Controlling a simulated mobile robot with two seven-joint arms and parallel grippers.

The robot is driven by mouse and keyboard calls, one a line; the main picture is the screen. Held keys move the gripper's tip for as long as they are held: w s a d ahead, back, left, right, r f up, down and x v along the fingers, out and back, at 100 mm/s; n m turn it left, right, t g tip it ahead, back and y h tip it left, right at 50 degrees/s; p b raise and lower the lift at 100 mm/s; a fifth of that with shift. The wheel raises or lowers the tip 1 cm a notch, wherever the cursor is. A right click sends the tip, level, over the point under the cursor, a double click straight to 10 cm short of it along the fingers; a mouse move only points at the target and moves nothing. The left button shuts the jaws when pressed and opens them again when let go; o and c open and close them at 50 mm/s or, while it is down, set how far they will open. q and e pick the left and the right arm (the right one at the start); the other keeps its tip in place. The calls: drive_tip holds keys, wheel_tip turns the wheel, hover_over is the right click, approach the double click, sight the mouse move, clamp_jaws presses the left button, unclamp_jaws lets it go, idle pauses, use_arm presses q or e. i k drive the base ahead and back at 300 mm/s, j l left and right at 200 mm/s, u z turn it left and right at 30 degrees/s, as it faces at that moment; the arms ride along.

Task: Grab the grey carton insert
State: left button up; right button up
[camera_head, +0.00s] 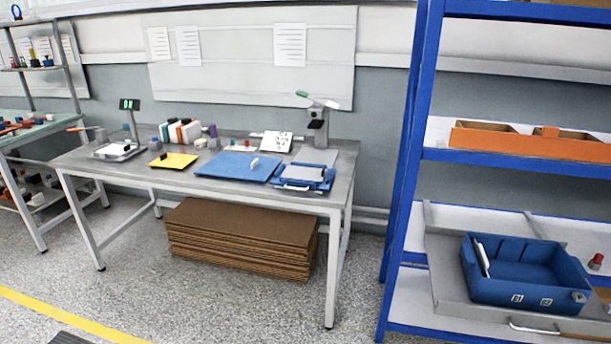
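No piece stands out clearly as the grey carton insert at this distance. A light grey flat piece (303,172) lies on a small blue tray at the right end of the workbench. A pale upright piece (482,259) leans inside the left wall of the blue bin (528,292) on the shelf rack. I cannot tell whether either is the insert. Neither of my grippers is in view.
The grey workbench (130,174) holds a blue mat (232,168), a yellow mat (180,161), a scale and a press. Flat brown cardboard (240,225) is stacked beneath it. The blue rack (408,150) stands at right. Open speckled floor (220,305) lies in front.

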sight(291, 172)
drive_tip(key=i+j+z, duration=0.1)
drive_tip(key=z, duration=0.35)
drive_tip(key=i+j+z, duration=0.15)
drive_tip(key=z, duration=0.3)
drive_tip(key=i+j+z, duration=0.35)
drive_tip(key=j, duration=0.3)
drive_tip(key=j+z, duration=0.2)
drive_tip(key=i+j, duration=0.1)
drive_tip(key=j, duration=0.3)
drive_tip(key=i+j+z, duration=0.1)
drive_tip(key=j, duration=0.3)
drive_tip(key=i+j, duration=0.1)
drive_tip(key=j, duration=0.3)
